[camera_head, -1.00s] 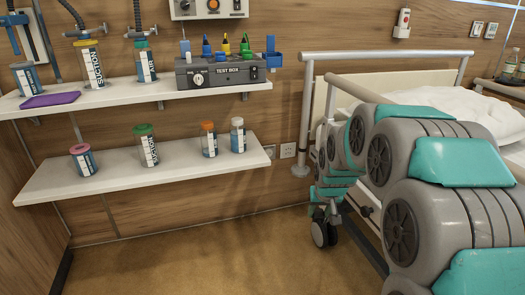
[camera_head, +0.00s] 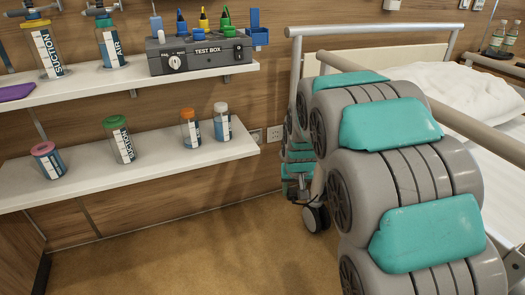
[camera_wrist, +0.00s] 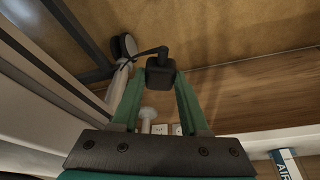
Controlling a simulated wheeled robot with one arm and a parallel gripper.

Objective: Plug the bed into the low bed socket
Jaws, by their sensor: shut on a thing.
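My gripper (camera_wrist: 161,82) is shut on a black plug (camera_wrist: 160,72) in the wrist view, its green fingers on either side of it. A dark cable runs from the plug to the upper left. Two pale wall sockets show beyond the gripper, a left one (camera_wrist: 159,129) and a right one (camera_wrist: 177,129). In the head view a white socket (camera_head: 274,133) sits low on the wall, right of the lower shelf, with another partly hidden beside it. The plug looks apart from the sockets. The bed (camera_head: 480,140) is at right; my arm hides the plug in the head view.
The lower shelf (camera_head: 90,187) holds several capped jars and ends close to the sockets. The upper shelf (camera_head: 110,85) carries the test box (camera_head: 200,53). A bed wheel (camera_head: 315,217) stands near the wall. Floor (camera_head: 210,255) left of my arm is clear.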

